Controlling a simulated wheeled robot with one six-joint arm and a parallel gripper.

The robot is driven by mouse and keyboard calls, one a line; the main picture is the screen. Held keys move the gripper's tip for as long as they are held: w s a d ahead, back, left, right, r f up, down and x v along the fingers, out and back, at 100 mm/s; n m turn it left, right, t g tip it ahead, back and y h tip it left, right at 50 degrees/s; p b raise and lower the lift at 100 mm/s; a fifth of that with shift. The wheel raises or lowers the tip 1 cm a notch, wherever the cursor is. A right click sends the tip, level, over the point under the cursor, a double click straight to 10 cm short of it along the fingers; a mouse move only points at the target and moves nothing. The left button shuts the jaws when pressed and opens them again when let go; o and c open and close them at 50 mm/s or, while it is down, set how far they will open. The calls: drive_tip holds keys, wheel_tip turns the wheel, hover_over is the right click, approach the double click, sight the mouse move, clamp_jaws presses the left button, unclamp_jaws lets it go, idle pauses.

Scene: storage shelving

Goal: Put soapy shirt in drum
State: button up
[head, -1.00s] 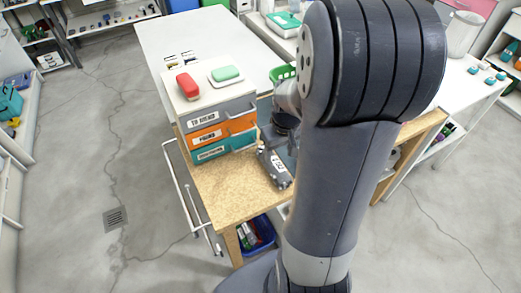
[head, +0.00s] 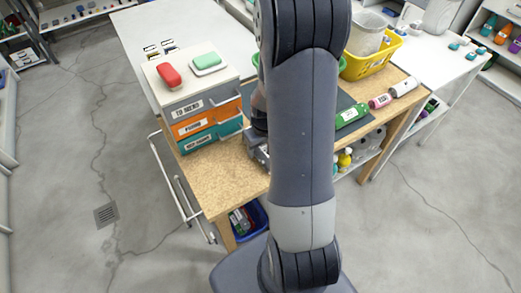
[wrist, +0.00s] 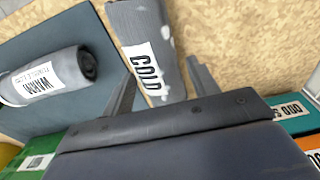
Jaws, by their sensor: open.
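A grey rolled cloth labelled COLD (wrist: 146,35), with white foam-like patches, lies on the tan worktop in the wrist view. My gripper (wrist: 160,80) is open, with one finger on each side of the cloth's near end. Contact cannot be told. In the head view my gripper (head: 257,148) is low over the worktop beside the drawers, largely behind my arm, which hides the cloth. A second grey roll, labelled WARM (wrist: 50,75), lies on a dark mat to the left and shows no foam. I cannot pick out the drum with certainty.
A drawer unit (head: 205,100) with red and green soap on top stands left of my gripper. A green labelled item (head: 352,115), a pink roll (head: 380,101) and a white roll (head: 403,88) lie to the right. Behind them is a yellow basket (head: 375,62).

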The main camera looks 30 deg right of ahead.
drive_tip(key=shift+f, duration=0.95)
drive_tip(key=shift+c, duration=0.5)
drive_tip(key=c, duration=0.7)
drive_tip(key=shift+r, duration=0.1)
drive_tip(key=shift+w, duration=0.1)
